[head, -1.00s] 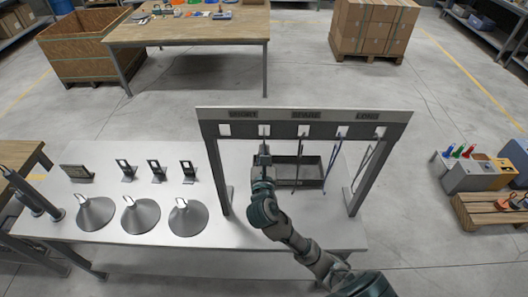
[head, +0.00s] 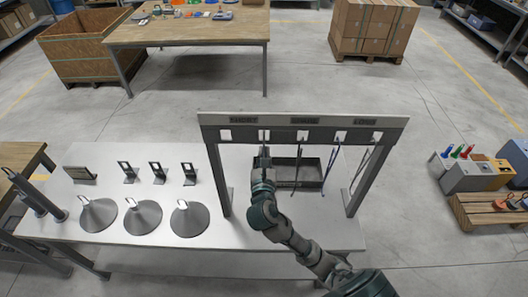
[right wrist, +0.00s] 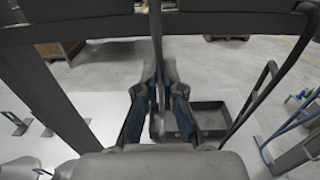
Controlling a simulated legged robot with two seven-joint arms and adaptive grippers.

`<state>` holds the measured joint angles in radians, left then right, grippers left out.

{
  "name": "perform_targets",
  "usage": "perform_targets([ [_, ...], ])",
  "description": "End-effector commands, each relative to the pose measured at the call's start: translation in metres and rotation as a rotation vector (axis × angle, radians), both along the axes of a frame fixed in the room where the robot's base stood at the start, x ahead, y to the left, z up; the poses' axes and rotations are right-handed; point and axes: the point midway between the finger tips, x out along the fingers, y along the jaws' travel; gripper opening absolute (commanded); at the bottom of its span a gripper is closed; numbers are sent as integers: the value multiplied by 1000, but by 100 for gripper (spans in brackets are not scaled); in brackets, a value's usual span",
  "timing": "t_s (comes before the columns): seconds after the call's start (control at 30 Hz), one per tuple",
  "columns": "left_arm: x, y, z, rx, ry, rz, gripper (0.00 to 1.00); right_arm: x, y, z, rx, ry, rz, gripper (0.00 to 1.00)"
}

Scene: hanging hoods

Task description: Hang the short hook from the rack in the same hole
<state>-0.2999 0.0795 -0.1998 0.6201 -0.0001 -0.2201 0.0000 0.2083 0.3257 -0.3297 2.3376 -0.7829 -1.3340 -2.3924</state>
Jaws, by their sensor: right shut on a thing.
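The rack (head: 303,120) is a grey frame with a row of square holes under a beam marked with labels, the left one reading like SHORT. My right gripper (head: 263,158) is just below the second hole from the left (head: 264,135). In the right wrist view the right gripper (right wrist: 160,95) is shut on a thin dark upright hook (right wrist: 157,45). Its upper part reaches up to the beam. Whether its top sits in the hole cannot be told. Several other hooks hang to the right, including a dark one (head: 298,165) and a blue one (head: 331,165). My left gripper is not in view.
A dark tray (head: 313,183) lies on the white table (head: 150,245) behind the rack. Cone-shaped hoods (head: 143,217) and small dark stands (head: 158,172) stand at the left. The rack's posts (head: 219,180) flank the arm.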

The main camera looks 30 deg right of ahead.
Motion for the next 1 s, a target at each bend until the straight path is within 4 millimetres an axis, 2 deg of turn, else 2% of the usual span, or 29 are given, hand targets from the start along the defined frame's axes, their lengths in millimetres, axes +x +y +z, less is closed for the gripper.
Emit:
perform_targets([
  [0.63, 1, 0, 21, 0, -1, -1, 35, -24, 15, 2, 1, -1, 0, 0],
  [1.0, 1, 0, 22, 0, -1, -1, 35, -25, 16, 1, 1, -1, 0, 0],
])
